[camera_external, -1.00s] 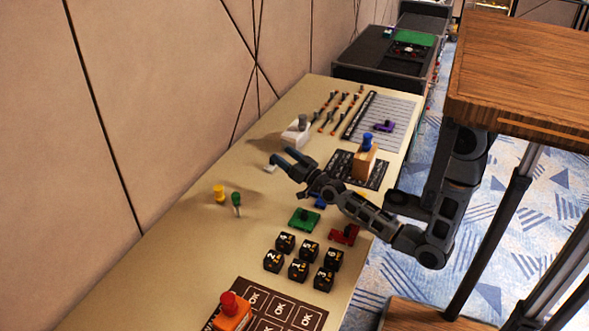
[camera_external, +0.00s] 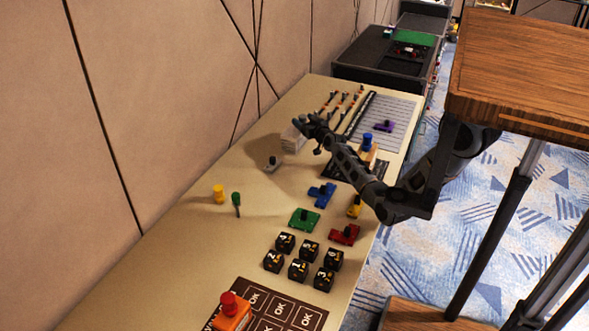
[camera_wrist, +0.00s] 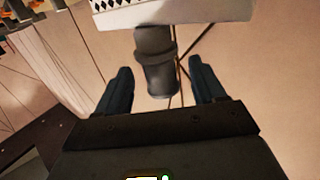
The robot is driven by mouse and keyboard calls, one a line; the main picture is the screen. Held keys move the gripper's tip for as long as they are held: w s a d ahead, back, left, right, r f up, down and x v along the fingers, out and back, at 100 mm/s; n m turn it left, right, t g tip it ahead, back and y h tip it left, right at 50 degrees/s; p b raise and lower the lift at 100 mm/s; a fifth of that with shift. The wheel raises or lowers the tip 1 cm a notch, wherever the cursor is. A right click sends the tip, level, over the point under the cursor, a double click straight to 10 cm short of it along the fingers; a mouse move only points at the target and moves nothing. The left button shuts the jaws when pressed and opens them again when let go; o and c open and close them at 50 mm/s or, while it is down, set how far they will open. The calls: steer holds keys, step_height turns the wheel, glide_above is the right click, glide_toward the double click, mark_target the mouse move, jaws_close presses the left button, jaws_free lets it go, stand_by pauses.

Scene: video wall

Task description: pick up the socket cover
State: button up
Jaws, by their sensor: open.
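A white block with a grey knob, which I take to be the socket cover (camera_external: 293,141), stands on the table near the wall. In the wrist view the white block (camera_wrist: 185,10) shows at the top, with a black-and-white checked strip along part of it. Its grey knob (camera_wrist: 155,62) points toward the camera. My gripper (camera_external: 302,122) is at the block in the external view and hides its top. In the wrist view my gripper (camera_wrist: 158,70) is open, with one finger on each side of the knob and visible gaps between.
A small pale piece with a grey knob (camera_external: 272,164) lies just in front. Blue (camera_external: 322,194), green (camera_external: 304,220) and red (camera_external: 344,234) knobbed pieces and several black number cubes (camera_external: 298,270) lie nearer.

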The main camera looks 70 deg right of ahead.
mark_target(300, 117)
steer(key=shift+x, duration=1.55)
steer(key=c, duration=1.1)
steer(key=shift+c, duration=0.2)
steer(key=shift+r, duration=0.15)
